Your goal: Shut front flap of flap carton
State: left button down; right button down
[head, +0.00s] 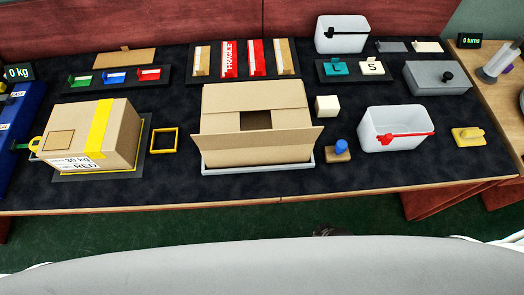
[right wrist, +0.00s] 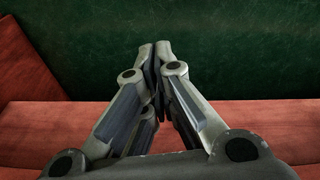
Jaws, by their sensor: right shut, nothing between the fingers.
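The flap carton (head: 228,120) is a brown box on a light grey tray (head: 208,171) in the middle of the table in the head view. Its front flap (head: 262,147) stands out toward me, tilted open. Its back flap (head: 253,96) stands up. A dark opening shows between the inner flaps. My right gripper (right wrist: 158,50) shows in the right wrist view with its fingertips together and nothing between them. It points at green floor and red panels, and the carton is not in that view. My left gripper is not in view.
A taped carton (head: 122,128) stands left of the flap carton, with a yellow frame (head: 163,140) between them. A blue-knobbed block (head: 338,151), a cream cube (head: 327,106) and a white bin (head: 372,144) stand to the right. The table's front edge before the carton is clear.

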jog(key=w+r+n+t+b, duration=0.1)
jog(key=w+r+t, duration=0.1)
jog(key=r, duration=0.6)
jog(key=w+d+r+n+t+b, duration=0.1)
jog(key=w+r+n+t+b, duration=0.1)
jog(key=r, duration=0.6)
jog(key=w+r+n+t+b, duration=0.1)
jog(key=w+r, duration=0.3)
jog(key=r, duration=0.4)
jog(key=shift+w+d+r+t+h+b, duration=0.3)
jog(key=shift+w+r+t+b, duration=0.1)
jog(key=shift+t+b, duration=0.25)
jog(key=w+r+n+t, duration=0.2)
jog(key=n, duration=0.1)
jog(key=shift+a+r, duration=0.25)
jog(key=shift+a, duration=0.05)
jog(key=s+a+r+n+t+y, duration=0.1)
jog(key=s+a+r+n+y, duration=0.3)
jog(key=a+r+n+y, duration=0.45)
jog(key=s+a+r+n+t+y, duration=0.2)
jog(key=s+a+r+n+y, duration=0.3)
jog(key=n, duration=0.6)
jog(key=p, duration=0.4)
send_near(243, 133)
jog(key=w+a, duration=0.2)
jog(key=a, duration=0.1)
jog(key=shift+w+f+y+p, duration=0.15)
jog(key=shift+w+y+p, duration=0.25)
jog(key=shift+w, duration=0.35)
